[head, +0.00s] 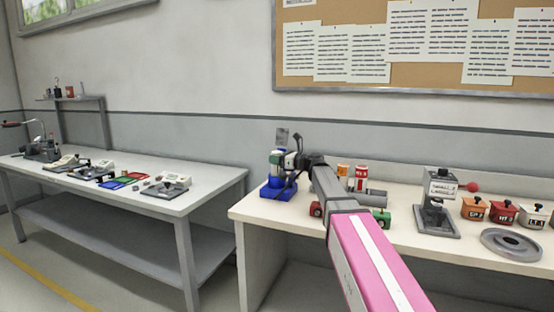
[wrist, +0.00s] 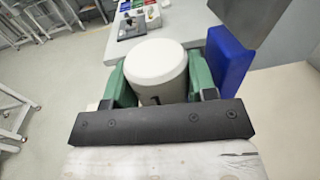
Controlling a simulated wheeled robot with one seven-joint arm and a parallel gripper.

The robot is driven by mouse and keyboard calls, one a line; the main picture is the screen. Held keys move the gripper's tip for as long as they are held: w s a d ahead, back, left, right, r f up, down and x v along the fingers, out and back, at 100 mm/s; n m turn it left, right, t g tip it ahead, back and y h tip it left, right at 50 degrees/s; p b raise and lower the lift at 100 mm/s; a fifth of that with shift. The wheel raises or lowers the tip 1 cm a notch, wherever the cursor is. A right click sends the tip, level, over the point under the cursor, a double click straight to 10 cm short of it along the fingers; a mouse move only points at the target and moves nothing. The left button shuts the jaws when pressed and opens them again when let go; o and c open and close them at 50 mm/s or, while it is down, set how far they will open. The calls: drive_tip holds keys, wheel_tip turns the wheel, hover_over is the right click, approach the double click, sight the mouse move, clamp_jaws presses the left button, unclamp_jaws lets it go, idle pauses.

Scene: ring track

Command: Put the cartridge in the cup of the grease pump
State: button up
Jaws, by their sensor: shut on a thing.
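My gripper (wrist: 158,88) is shut on a white round cartridge (wrist: 157,62), with one green finger on each side of it. The cartridge has a pale flat end and a dark mark on its side; its far end is hidden. A blue block (wrist: 230,62) stands close beside the right finger. In the head view my gripper (head: 277,160) is at the left end of the near bench, above a blue base (head: 278,190). A grey unit (head: 440,190) with a red ball lever stands farther right. I cannot tell for certain which is the grease pump; no cup shows clearly.
Orange and red-and-white cylinders (head: 360,177) stand behind my arm on the bench (head: 390,222). Labelled orange (head: 475,209), red (head: 503,212) and white (head: 534,216) pots and a grey ring (head: 511,244) are at right. Another table (head: 120,188) at left holds several devices.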

drive_tip(key=o, duration=0.9)
drive_tip(key=shift+f, duration=0.1)
drive_tip(key=v, duration=1.2)
drive_tip(key=shift+s, duration=0.1)
